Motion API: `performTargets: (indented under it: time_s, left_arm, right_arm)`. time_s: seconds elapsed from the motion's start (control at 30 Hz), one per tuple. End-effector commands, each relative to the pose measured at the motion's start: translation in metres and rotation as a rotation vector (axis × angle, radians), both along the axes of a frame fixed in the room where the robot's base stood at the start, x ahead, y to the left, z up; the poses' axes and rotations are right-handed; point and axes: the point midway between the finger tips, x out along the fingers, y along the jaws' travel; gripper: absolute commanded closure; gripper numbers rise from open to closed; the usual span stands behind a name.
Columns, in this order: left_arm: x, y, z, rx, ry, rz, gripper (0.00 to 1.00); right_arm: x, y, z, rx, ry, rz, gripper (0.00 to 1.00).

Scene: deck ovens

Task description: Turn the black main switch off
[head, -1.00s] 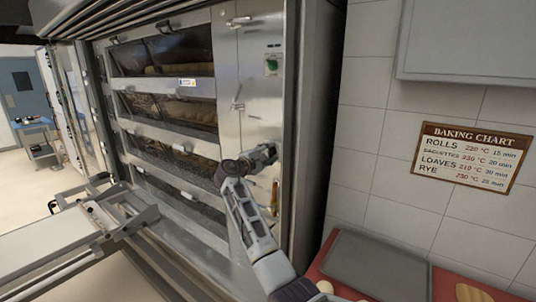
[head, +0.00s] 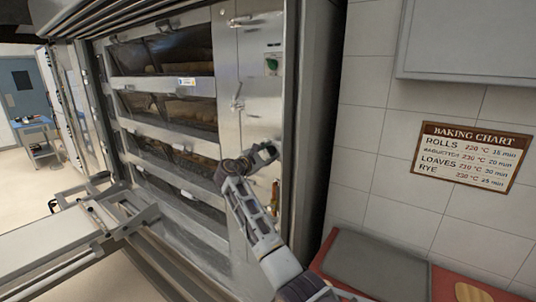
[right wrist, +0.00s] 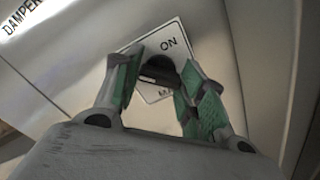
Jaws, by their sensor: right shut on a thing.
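The black main switch (right wrist: 157,74) shows in the right wrist view, on a white label plate (right wrist: 172,27) tilted in that picture. The word ON is readable above it; lettering starting "MA" below is partly covered by a finger. My right gripper (right wrist: 161,62) has its green-padded fingers on both sides of the switch and is shut on it. In the head view my right gripper (head: 266,152) is at the lower part of the oven's steel control panel (head: 262,105) and hides the switch. My left gripper is not in view.
The deck oven's glass doors (head: 178,105) are left of the panel, with handles (head: 237,103) and a green display (head: 271,65) above my gripper. A loader (head: 130,215) stands at left. A red counter with a dark tray (head: 375,268) is at lower right.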

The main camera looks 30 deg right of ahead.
Motion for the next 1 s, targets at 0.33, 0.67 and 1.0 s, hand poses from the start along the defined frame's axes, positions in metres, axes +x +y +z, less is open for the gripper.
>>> performTargets:
  time_s: [0.33, 0.67, 1.0]
  left_arm:
    - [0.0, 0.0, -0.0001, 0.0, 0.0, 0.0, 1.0]
    - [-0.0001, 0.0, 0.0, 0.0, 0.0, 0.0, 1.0]
    - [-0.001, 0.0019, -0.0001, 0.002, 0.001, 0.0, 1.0]
  right_arm:
    - [0.0001, 0.0005, -0.0025, 0.0, 0.008, 0.0, 0.83]
    - [0.0001, 0.0001, -0.0011, -0.001, 0.005, 0.0, 0.38]
    - [-0.0016, 0.0045, -0.0009, -0.001, 0.004, 0.001, 0.38]
